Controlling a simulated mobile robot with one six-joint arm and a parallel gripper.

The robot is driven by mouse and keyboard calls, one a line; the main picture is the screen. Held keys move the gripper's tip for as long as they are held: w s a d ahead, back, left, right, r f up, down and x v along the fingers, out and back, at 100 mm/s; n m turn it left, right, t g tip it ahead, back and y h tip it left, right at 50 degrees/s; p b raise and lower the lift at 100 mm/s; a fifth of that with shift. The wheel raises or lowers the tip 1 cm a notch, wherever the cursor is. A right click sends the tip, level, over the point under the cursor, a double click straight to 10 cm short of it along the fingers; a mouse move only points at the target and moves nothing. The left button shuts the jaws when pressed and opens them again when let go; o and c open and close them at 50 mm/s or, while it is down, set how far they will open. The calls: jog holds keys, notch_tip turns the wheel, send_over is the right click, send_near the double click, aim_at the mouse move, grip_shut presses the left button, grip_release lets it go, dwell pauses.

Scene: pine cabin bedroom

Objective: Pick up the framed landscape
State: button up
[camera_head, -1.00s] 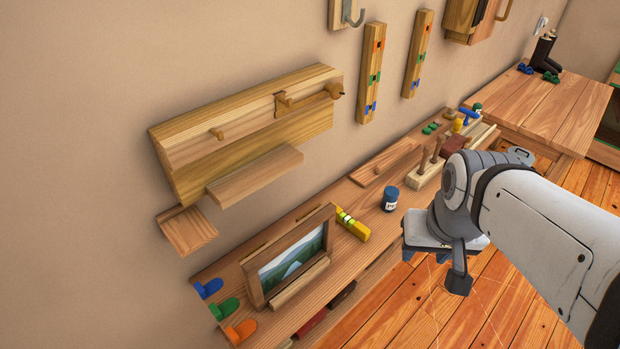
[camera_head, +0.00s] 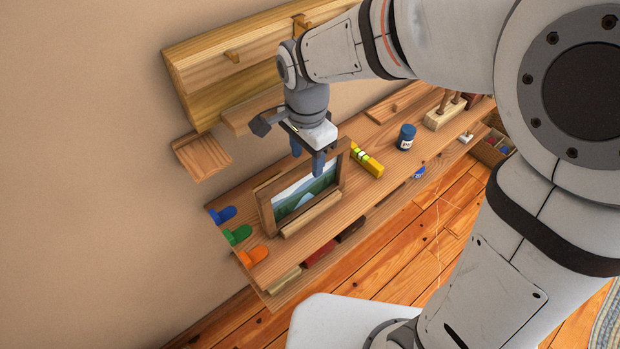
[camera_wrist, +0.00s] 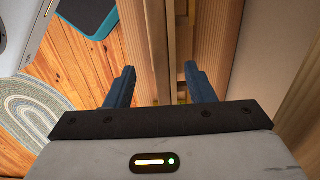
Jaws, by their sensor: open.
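The framed landscape (camera_head: 302,194) stands upright on the long wooden shelf (camera_head: 342,214), in a wooden frame with a ledge along its front. It shows green hills and a pale sky. My gripper (camera_head: 308,162) points down over the frame's upper right part, with blue fingers apart and nothing held. One finger overlaps the picture in the head view; whether it touches the frame I cannot tell. In the wrist view my open fingers (camera_wrist: 158,88) lie on either side of a wooden edge that runs between them, probably the frame's top.
A yellow level (camera_head: 367,160) lies just right of the frame, and a blue jar (camera_head: 406,137) stands farther right. Blue, green and orange pegs (camera_head: 238,235) line the shelf's left end. A wall rack (camera_head: 225,75) and small ledge (camera_head: 202,157) are close behind.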

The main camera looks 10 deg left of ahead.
aim_at(306, 163)
jog(key=f, duration=0.6)
jog(key=shift+w+a, duration=0.2)
jog(key=shift+c, duration=0.4)
grip_shut()
